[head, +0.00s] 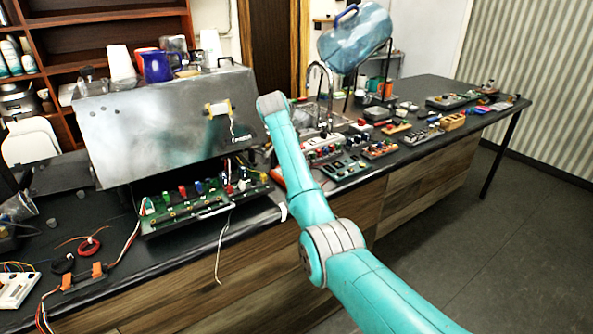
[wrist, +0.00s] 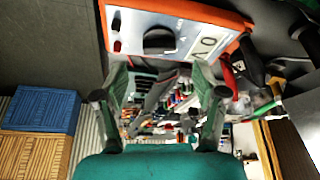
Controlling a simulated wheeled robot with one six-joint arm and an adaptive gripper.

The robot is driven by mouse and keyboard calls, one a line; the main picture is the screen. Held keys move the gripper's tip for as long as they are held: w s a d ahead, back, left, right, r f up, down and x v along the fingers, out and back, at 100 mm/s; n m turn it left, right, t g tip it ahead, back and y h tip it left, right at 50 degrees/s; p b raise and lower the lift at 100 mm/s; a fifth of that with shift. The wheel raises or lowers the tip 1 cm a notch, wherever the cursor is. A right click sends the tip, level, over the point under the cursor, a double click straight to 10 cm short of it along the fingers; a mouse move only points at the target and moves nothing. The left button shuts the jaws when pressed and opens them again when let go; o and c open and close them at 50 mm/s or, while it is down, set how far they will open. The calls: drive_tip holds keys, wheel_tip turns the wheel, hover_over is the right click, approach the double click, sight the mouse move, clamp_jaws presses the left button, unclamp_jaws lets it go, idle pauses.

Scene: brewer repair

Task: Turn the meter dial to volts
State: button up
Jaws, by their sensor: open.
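The meter (wrist: 222,32) shows at the top of the wrist view, with a white face and an orange case. Its round black dial (wrist: 158,40) sits near the middle of the face; the mark it points to is too blurred to read. My gripper (wrist: 161,75) is open, with its two fingers spread below the meter in that view. The dial appears beyond the gap between the fingertips, with nothing held between them. Contact with the meter cannot be told. In the head view the gripper is hidden behind my teal arm, and I cannot make out the meter's face.
A dark bench (head: 425,92) carries a brewer (head: 165,125) with its circuit board (head: 205,207) exposed below. Several small boards and parts crowd the bench to the right. The floor (head: 500,240) at right is clear.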

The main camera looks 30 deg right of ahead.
drive_tip(key=v, duration=0.7)
drive_tip(key=shift+s, duration=0.15)
idle(0.3)
